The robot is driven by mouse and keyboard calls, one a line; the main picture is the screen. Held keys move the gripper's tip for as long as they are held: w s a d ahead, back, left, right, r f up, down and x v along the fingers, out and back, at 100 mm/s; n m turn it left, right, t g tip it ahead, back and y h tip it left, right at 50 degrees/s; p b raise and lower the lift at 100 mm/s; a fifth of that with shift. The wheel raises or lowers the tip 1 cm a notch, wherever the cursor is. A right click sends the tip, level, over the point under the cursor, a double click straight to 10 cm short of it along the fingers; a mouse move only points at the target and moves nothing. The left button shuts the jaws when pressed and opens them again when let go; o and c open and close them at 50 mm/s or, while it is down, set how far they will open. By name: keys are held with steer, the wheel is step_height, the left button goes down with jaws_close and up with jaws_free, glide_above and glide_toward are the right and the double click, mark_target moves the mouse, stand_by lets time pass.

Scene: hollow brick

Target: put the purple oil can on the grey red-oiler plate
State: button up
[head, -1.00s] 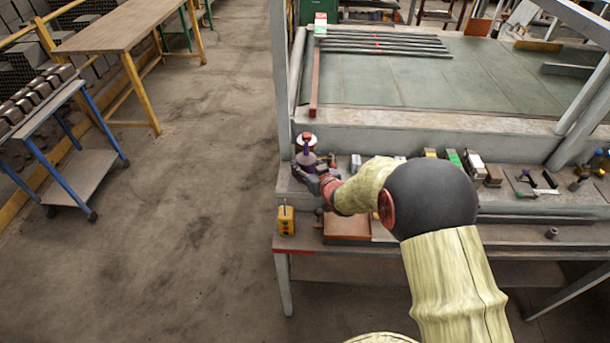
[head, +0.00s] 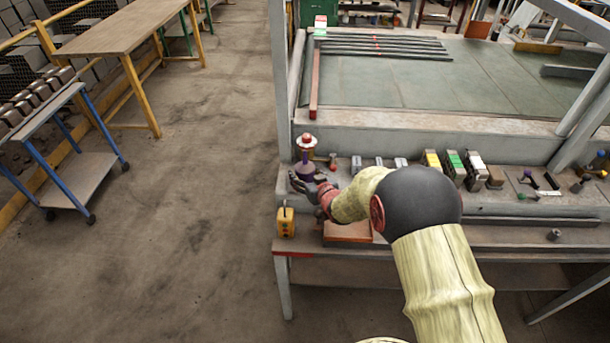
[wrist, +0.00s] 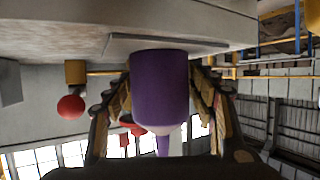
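The purple oil can (head: 307,171) is upright at the left end of the bench ledge, with its spout up. In the wrist view, which is upside down, its purple body (wrist: 160,90) fills the space between the two fingers. My gripper (head: 304,185) is closed around it from the near side. A flat grey plate (wrist: 120,43) lies at the can's base in the wrist view; I cannot tell whether the base touches it. A red-topped oiler (head: 306,141) stands just behind the can, and its lower part is hidden.
A small knobbed item (head: 332,160) stands right of the can. Several boxes (head: 453,164) line the ledge further right. A yellow box (head: 286,222) and an orange-brown tray (head: 347,232) are on the lower shelf. The floor to the left is open.

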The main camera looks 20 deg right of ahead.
steer(key=shift+o, duration=1.1)
steer(key=shift+r, duration=0.15)
steer(key=shift+s+r, duration=0.15)
steer(key=shift+r, duration=0.05)
steer(key=p+v, duration=0.3)
steer(key=v, duration=0.8)
steer(key=s+d+r+m+g+h, duration=0.1)
steer(key=s+r+g+h, duration=0.1)
steer(key=s+r, duration=0.45)
steer(key=s+d+r+m+g+h, duration=0.1)
steer(key=s+d+r, duration=0.15)
steer(key=r, duration=0.75)
steer(key=s+a+r+g, duration=0.2)
steer(key=s+r, duration=0.1)
steer(key=s, duration=0.8)
steer(key=s+a+r+g+y, duration=0.1)
steer(key=s+a+r+g, duration=0.1)
steer(key=s, duration=0.9)
steer(key=shift+s+a+r+g, duration=0.3)
steer(key=shift+a+r, duration=0.25)
steer(key=shift+a, duration=0.2)
